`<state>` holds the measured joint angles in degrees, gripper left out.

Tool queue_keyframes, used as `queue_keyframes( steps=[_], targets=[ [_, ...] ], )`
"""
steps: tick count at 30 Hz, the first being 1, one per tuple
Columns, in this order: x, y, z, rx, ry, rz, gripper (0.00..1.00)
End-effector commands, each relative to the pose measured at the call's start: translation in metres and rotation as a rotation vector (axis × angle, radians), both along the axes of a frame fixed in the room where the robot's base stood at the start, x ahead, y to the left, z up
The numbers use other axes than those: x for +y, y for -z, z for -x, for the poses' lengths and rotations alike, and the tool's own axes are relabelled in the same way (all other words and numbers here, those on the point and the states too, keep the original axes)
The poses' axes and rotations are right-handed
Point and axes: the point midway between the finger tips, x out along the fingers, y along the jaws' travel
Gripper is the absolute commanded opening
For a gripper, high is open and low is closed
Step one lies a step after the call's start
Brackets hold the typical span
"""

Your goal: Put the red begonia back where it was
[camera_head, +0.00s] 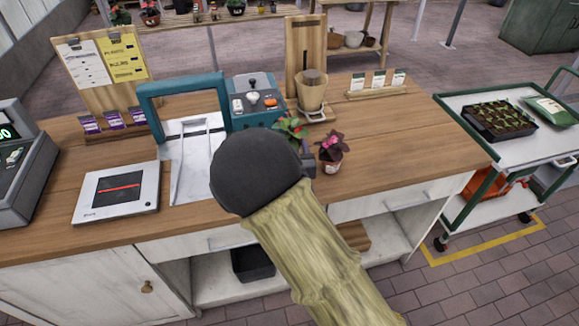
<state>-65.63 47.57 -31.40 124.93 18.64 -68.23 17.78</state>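A plant with green leaves and small red-orange blooms (291,128) shows just behind my arm's dark rounded end; its lower part and any pot are hidden. A second potted plant with dark leaves and a pink-red flower (331,153) stands upright on the wooden counter (400,150), just to the right. I cannot tell for sure which is the red begonia. My gripper (307,160) is mostly hidden behind my arm; only a small grey part shows between the two plants. Whether it is open or holds the green-leaved plant cannot be seen.
A brown pot in a wooden stand (311,92), a teal device (257,102) and a card holder (376,87) stand behind the plants. A scale (117,192) and a teal-framed device (190,140) are left. A cart (500,145) stands right. The counter's right end is clear.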

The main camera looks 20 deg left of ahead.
Motion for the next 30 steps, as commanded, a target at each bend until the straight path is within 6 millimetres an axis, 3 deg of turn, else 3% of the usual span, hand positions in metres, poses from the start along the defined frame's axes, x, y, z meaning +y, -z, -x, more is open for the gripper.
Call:
queue_keyframes(
  steps=[6, 17, 30],
  targets=[
    [-0.002, 0.025, -0.002, -0.002, 0.004, -0.001, 0.35],
    [-0.001, 0.029, -0.001, -0.001, 0.002, -0.002, 0.35],
    [-0.001, 0.069, -0.001, -0.002, 0.001, -0.002, 0.35]
  ],
)
